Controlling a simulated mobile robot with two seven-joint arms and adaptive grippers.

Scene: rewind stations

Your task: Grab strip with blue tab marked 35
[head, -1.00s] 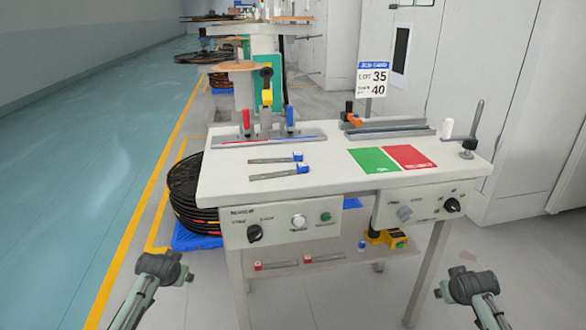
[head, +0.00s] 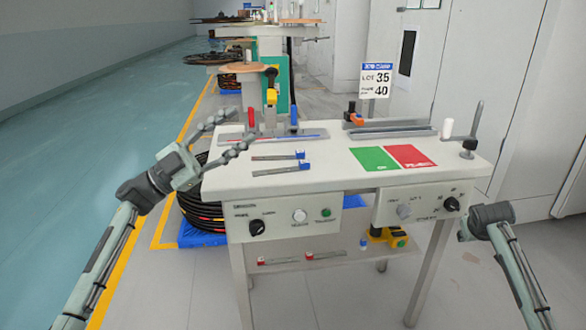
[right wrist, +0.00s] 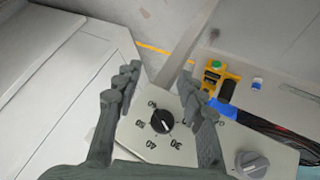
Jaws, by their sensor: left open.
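Two thin grey strips with blue tabs lie on the white bench top, a far strip (head: 278,156) and a near strip (head: 280,171). Their tabs are at the right ends, and any marks on them are too small to read. My left gripper (head: 244,126) is open and empty, left of the strips over the bench's left edge, with its fingers pointing right. My right gripper (right wrist: 160,78) is open and empty in the right wrist view, above the front panel with a black dial (right wrist: 162,121).
A card (head: 376,80) reading LOT 35 and 40 stands behind the bench (head: 330,182). Green (head: 374,159) and red (head: 410,156) mats lie to the right of the strips. A rack (head: 270,137) with red and blue posts stands behind them. Red-tabbed strips (head: 278,261) lie on the lower shelf.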

